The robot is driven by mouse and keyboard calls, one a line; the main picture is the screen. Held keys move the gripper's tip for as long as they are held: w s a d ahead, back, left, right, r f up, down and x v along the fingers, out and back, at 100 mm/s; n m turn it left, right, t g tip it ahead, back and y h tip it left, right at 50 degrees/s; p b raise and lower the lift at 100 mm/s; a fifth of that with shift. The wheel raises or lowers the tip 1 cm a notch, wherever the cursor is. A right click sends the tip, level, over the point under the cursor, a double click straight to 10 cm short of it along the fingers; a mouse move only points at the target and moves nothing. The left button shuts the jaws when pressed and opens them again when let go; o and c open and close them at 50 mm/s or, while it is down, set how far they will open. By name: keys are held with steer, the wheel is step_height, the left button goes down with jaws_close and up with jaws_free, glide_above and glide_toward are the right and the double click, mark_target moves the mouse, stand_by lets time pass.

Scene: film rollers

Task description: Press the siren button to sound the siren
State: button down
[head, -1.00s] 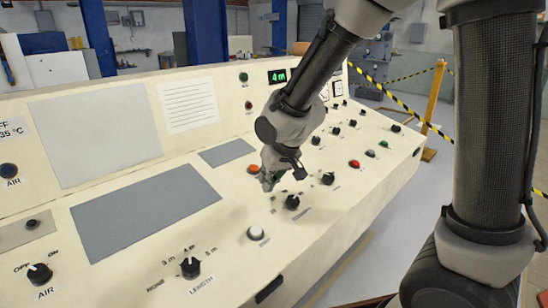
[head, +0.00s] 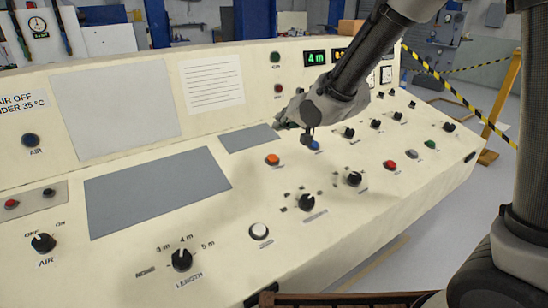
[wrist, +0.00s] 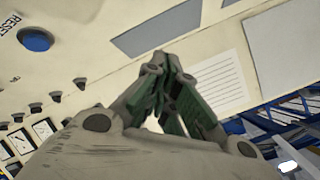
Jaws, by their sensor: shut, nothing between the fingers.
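The control desk (head: 330,235) carries several buttons, and I cannot read which one is labelled siren. An orange button (head: 272,159) and a white button (head: 259,231) are uncovered on the sloped top. A blue button (head: 314,145) shows just below my wrist; in the wrist view a blue button (wrist: 35,40) is marked RESET. Red (head: 389,165), grey (head: 411,154) and green (head: 430,145) buttons sit to the right. My gripper (head: 284,123), partly hidden by my wrist, is beyond the orange button, near the upright panel. Its fingers (wrist: 160,65) are shut and empty.
Black knobs (head: 306,202) stand up from the desk between the buttons. The upright panel with a green 4 m display (head: 316,57) rises behind my gripper. Striped tape (head: 455,97) on a wooden post (head: 502,105) bounds the right side.

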mark_target(277, 158)
steer(key=shift+f, duration=0.1)
steer(key=shift+w+a+f, duration=0.2)
steer(key=shift+w+f, duration=0.1)
steer(key=shift+f, duration=1.1)
steer(key=shift+w+a+f, duration=0.2)
steer(key=shift+w+f, duration=0.05)
steer(key=shift+f, duration=1.15)
steer(key=shift+w+a+f, duration=0.2)
steer(key=shift+w+f, duration=0.1)
steer(key=shift+f, duration=1.1)
steer(key=shift+f, duration=0.1)
steer(key=shift+f, duration=0.3)
steer(key=shift+w+a+f, duration=0.1)
steer(key=shift+f, duration=0.35)
steer(key=shift+r, duration=0.85)
